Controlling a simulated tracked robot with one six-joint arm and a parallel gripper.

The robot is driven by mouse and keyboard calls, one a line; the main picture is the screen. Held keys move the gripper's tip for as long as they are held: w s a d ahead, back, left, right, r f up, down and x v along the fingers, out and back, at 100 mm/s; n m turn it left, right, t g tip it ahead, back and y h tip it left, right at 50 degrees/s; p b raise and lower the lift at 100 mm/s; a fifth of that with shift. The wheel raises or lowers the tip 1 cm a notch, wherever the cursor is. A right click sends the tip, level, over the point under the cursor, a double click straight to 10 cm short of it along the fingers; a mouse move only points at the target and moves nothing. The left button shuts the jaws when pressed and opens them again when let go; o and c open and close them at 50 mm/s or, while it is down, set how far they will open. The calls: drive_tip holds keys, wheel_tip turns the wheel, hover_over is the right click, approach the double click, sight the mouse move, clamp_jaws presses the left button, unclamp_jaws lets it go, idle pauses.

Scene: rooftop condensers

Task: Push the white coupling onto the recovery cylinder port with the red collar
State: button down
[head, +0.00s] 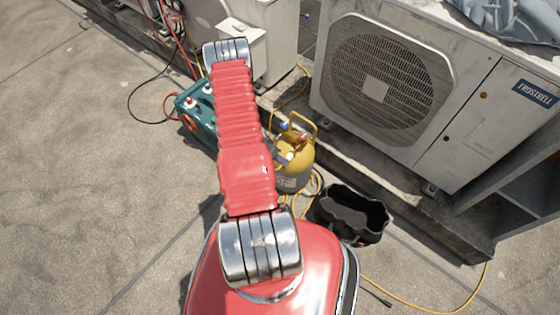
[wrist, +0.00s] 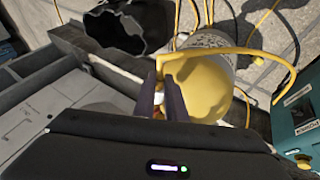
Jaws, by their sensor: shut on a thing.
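The recovery cylinder (head: 292,180) stands upright on the roof, yellow on top and grey below. It also shows in the wrist view with its yellow top (wrist: 212,88). On its top in the head view I see a blue part (head: 285,126) and a red part (head: 303,137); which port bears the red collar is unclear. In the wrist view my gripper (wrist: 164,82) is over the near side of the cylinder top, shut on the white coupling (wrist: 158,97), mostly hidden between the dark fingers. Whether the coupling touches a port is hidden.
A black open bag (head: 350,212) stands right of the cylinder. A teal machine (head: 194,120) stands left of it. The condenser unit (head: 385,85) and its ledge are behind. Yellow hose (head: 440,309) lies on the roof. Open concrete is at left.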

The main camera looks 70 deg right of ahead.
drive_tip(key=shift+s+d, duration=0.2)
drive_tip(key=shift+d, duration=0.35)
drive_tip(key=shift+s+d, duration=0.2)
drive_tip(key=shift+d, duration=0.3)
idle(1.9)
drive_tip(key=c, duration=1.7)
unclamp_jaws()
drive_tip(key=shift+a, duration=0.1)
drive_tip(key=shift+w+a, duration=0.5)
drive_tip(key=shift+a, duration=0.65)
drive_tip(key=shift+w+a, duration=0.45)
drive_tip(key=shift+a, duration=0.65)
drive_tip(key=shift+w+a, duration=0.5)
drive_tip(key=shift+a, duration=0.65)
drive_tip(key=shift+n, duration=0.3)
